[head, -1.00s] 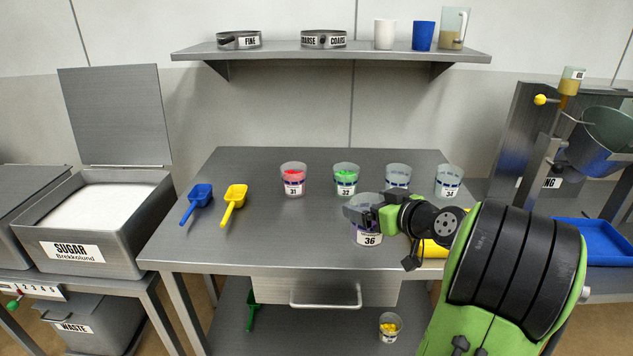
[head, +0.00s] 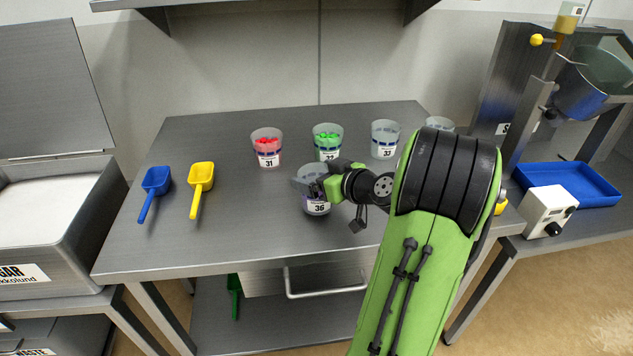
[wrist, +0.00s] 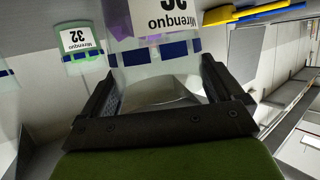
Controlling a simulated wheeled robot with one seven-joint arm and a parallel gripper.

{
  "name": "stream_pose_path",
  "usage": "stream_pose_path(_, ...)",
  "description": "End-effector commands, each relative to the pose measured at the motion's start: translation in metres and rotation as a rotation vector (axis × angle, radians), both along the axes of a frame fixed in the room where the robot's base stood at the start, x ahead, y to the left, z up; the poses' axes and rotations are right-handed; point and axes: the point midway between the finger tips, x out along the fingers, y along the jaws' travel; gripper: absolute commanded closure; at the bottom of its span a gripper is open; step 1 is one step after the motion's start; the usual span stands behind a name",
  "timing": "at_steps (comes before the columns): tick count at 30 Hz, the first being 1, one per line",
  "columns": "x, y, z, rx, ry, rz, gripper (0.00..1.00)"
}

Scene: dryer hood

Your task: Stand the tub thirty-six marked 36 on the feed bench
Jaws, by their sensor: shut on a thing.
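Tub thirty-six (head: 317,206) is a clear tub with a white label marked 36 and a blue band. It is over the front middle of the steel bench (head: 215,235); I cannot tell whether its base touches the top. My gripper (head: 318,184) is shut on it from the right side. In the wrist view, the gripper's dark fingers (wrist: 165,118) lie on both sides of the tub (wrist: 135,70), whose label appears upside down with purple contents partly visible.
Tubs 31 (head: 267,148), 32 (head: 328,142) and 33 (head: 385,140) stand along the back; another (head: 439,124) is partly hidden by my arm. A blue scoop (head: 155,185) and a yellow scoop (head: 201,180) lie left. A blue tray (head: 568,184) is on the right-hand bench.

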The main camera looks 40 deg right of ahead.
Motion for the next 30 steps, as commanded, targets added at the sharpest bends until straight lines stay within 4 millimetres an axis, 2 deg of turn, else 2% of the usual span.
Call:
stream_pose_path(1,0.0,0.0,-0.011,0.004,0.0,0.0,0.43)
stream_pose_path(2,0.0,0.0,-0.013,0.003,0.0,0.0,0.43)
stream_pose_path(12,0.0,0.0,-0.014,-0.001,-0.001,0.0,0.43)
stream_pose_path(13,0.0,0.0,-0.013,0.0,0.0,0.0,0.02)
stream_pose_path(14,0.0,0.0,-0.013,0.0,0.0,0.0,0.0)
stream_pose_path(23,-0.002,-0.001,-0.007,0.0,0.0,-0.002,0.0)
stream_pose_path(30,-0.062,-0.001,0.014,0.0,-0.001,-0.009,0.0)
